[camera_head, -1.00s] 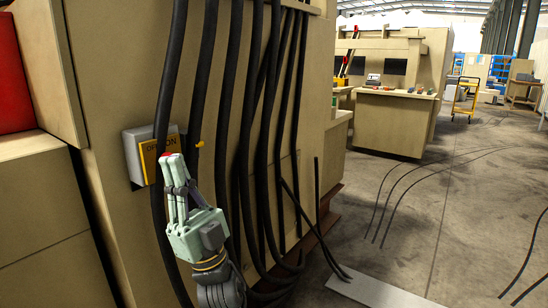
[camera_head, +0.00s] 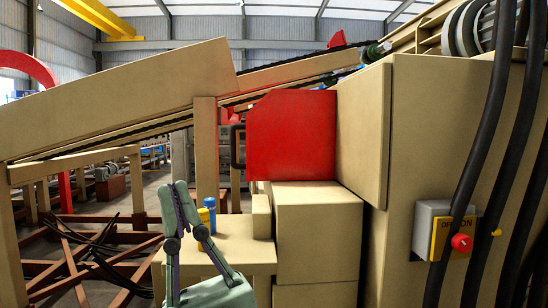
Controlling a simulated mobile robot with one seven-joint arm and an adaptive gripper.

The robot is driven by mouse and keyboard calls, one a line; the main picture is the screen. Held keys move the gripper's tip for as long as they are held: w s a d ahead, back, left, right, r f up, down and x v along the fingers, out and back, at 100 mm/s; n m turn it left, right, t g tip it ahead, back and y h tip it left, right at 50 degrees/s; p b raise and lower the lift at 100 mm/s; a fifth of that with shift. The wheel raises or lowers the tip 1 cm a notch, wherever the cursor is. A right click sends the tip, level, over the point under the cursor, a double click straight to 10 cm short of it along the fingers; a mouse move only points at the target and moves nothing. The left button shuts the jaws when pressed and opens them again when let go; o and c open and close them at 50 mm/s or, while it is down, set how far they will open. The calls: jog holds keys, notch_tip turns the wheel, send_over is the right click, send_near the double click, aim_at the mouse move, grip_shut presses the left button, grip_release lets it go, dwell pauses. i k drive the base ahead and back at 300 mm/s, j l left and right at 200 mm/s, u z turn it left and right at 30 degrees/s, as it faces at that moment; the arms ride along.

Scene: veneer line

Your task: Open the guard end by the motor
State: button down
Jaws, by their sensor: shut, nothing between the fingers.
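A red panel (camera_head: 292,135), which may be the guard, stands upright above a tan box and beside a tall tan cabinet. A ribbed grey round part (camera_head: 468,28), possibly the motor, sits at the top right. My gripper (camera_head: 174,187) points up at the lower left, left of and below the red panel and clear of it. Its fingers are shut with nothing between them. A switch box (camera_head: 427,222) with a yellow OFF/ON face and a red knob (camera_head: 461,242) is on the cabinet at right.
A small tan ledge (camera_head: 225,262) behind my gripper holds a blue and a yellow-capped bottle (camera_head: 206,214). Tan boxes (camera_head: 318,225) stand below the red panel. Thick black cables (camera_head: 480,150) hang at right. A sloping tan conveyor (camera_head: 120,95) crosses the left; brown floor framing lies below.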

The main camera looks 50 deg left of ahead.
aim_at(278, 134)
jog(key=k+j+u, duration=0.2)
jog(key=u, duration=0.2)
jog(key=k+j+u, duration=0.2)
jog(key=j+u, duration=0.2)
jog(key=k+j+u, duration=0.1)
jog(key=j+u, duration=0.25)
